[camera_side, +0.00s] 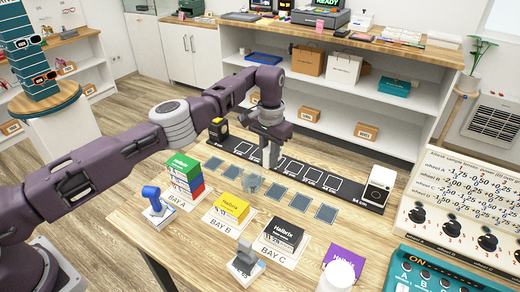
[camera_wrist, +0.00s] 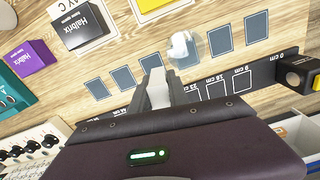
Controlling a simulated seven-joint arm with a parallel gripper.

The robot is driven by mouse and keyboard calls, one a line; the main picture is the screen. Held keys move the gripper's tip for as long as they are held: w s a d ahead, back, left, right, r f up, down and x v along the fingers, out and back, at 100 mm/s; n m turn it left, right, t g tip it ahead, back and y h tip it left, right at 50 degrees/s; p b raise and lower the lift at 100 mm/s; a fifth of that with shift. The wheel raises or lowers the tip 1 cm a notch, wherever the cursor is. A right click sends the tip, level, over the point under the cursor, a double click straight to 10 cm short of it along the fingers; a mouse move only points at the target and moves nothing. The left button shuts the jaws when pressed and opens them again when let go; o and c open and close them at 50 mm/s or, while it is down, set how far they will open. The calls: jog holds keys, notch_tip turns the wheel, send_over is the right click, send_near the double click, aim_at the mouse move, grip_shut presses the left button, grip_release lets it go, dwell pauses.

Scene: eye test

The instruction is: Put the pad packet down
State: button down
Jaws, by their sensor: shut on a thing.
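My gripper (camera_side: 267,158) is above the wooden table, over the black strip with white outlined squares and cm marks (camera_side: 318,177). It is shut on a thin, pale thing, which I take to be the pad packet (camera_wrist: 158,92); it shows between the fingers in the wrist view. Most of the packet is hidden by the fingers, and I cannot tell whether it touches the strip. A row of grey-blue squares (camera_side: 302,203) lies alongside the strip. A small clear or whitish object (camera_wrist: 183,48) stands near these squares; it also shows in the side view (camera_side: 252,183).
Stacked green, blue and red boxes (camera_side: 185,175), a yellow box (camera_side: 232,207) and a black box (camera_side: 285,235) stand in labelled bays. A purple box (camera_side: 345,260), a yellow-black tape measure (camera_side: 218,128) and a white device (camera_side: 379,187) stand nearby. Several squares are bare.

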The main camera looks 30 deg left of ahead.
jog(key=s+d+f+m, duration=0.3)
jog(key=d, duration=0.5)
jog(key=shift+a+f, duration=0.1)
jog(key=shift+f, duration=3.45)
jog(key=c, duration=1.2)
grip_release()
